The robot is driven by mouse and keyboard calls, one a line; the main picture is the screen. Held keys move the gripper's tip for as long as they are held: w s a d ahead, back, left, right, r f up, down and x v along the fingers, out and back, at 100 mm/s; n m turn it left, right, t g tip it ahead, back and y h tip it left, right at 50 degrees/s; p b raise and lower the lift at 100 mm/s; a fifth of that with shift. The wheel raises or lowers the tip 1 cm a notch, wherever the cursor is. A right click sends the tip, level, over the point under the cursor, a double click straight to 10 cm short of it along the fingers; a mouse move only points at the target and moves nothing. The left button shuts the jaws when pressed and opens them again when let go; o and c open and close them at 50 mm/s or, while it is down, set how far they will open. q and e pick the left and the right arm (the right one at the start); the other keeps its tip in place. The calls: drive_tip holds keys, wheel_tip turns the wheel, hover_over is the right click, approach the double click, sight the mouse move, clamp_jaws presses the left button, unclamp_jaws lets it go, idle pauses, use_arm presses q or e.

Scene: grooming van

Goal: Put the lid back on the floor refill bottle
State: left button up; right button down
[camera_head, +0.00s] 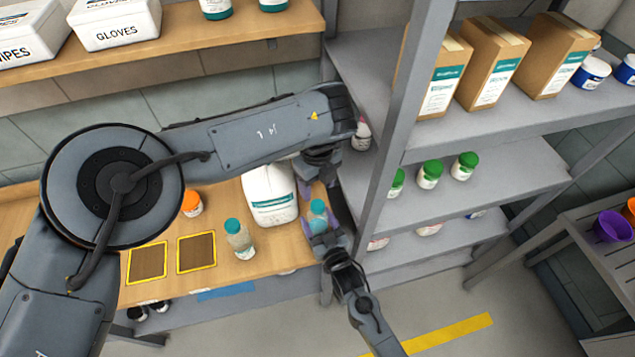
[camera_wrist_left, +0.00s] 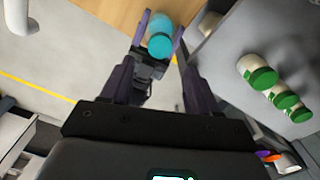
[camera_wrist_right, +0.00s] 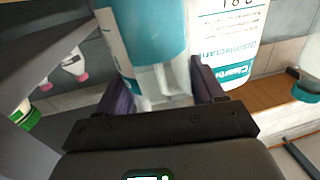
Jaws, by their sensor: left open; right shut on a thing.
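A small clear bottle with a teal top (camera_head: 318,208) is between the purple fingers of my right gripper (camera_head: 321,226), which is shut on it, above the bench's right end. It looms close in the right wrist view (camera_wrist_right: 155,30), and its teal top shows in the left wrist view (camera_wrist_left: 160,44). My left gripper (camera_head: 313,186) is open and empty just above it, apart from it as far as I can see. A similar teal-capped bottle (camera_head: 238,240) stands on the bench. A large white disinfectant jug (camera_head: 270,196) stands behind it. I cannot tell which is the floor refill bottle; no loose lid shows.
The wooden bench (camera_head: 215,270) also carries an orange-capped jar (camera_head: 192,204) and two yellow-edged dark squares (camera_head: 147,262). A grey shelf unit post (camera_head: 392,130) stands close right of both grippers, with several green-capped jars (camera_head: 430,174) on its shelves.

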sight(318, 205)
use_arm(q)
drive_tip(key=shift+f, duration=4)
drive_tip(key=c, duration=1.1)
drive_tip(key=m, duration=0.4)
drive_tip(key=shift+m, duration=0.4)
drive_tip(key=o, duration=1.2)
drive_tip(key=shift+r, duration=0.15)
drive_tip(key=shift+r, duration=2.15)
